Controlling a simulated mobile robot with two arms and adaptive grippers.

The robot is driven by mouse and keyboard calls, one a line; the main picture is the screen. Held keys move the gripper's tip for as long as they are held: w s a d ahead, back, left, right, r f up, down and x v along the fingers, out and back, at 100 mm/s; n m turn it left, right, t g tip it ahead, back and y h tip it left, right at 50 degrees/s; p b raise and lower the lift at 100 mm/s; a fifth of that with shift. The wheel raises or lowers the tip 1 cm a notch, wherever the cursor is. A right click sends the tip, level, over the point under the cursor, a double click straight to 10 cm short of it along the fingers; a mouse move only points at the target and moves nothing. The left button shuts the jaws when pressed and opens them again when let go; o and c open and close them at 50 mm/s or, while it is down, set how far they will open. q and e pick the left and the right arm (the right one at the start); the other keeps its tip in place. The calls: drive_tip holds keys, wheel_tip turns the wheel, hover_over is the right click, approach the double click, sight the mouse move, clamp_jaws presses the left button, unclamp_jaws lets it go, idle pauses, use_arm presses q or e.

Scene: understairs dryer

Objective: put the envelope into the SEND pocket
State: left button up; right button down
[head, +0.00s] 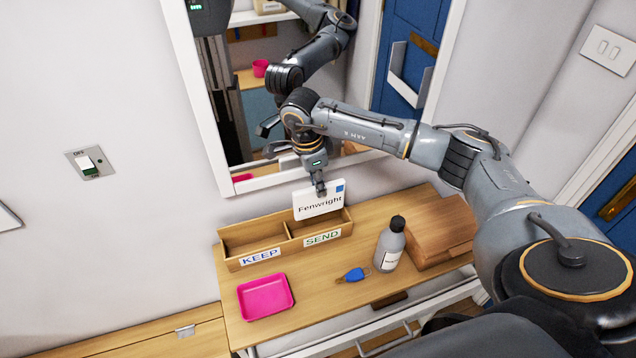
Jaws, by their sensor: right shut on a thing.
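A white envelope (318,204) printed "Fenwright" with a blue stamp corner is upright in the head view. My right gripper (320,189) is shut on its top edge. The envelope is over the right-hand pocket of a wooden sorter, and its lower edge appears close to that pocket. I cannot tell whether it is inside the rim. This SEND pocket (323,238) has a green label on its front. The KEEP pocket (260,257) with a blue label is on the left and looks empty. My left gripper is not in view.
The sorter stands on a wooden table (320,290) against the wall, under a mirror (240,120) that reflects my arm. A pink tray (265,297), blue key fob (354,275), grey bottle (390,244) and wooden box (438,230) are on the table.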

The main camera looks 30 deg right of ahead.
sight(320, 213)
wheel_tip(320, 213, down, 2)
drive_tip(key=shift+s+b, duration=0.15)
drive_tip(key=shift+b, duration=0.55)
wheel_tip(320, 213, down, 7)
drive_tip(key=b, duration=0.6)
drive_tip(key=shift+f, duration=0.1)
drive_tip(key=c, duration=1.2)
unclamp_jaws()
drive_tip(key=r, duration=0.4)
drive_tip(key=a+r, duration=0.1)
drive_tip(key=r, duration=0.7)
drive_tip(key=shift+w+a, duration=0.3)
drive_tip(key=shift+a, duration=0.1)
drive_tip(key=shift+s+f, duration=0.1)
drive_tip(key=shift+f, duration=0.05)
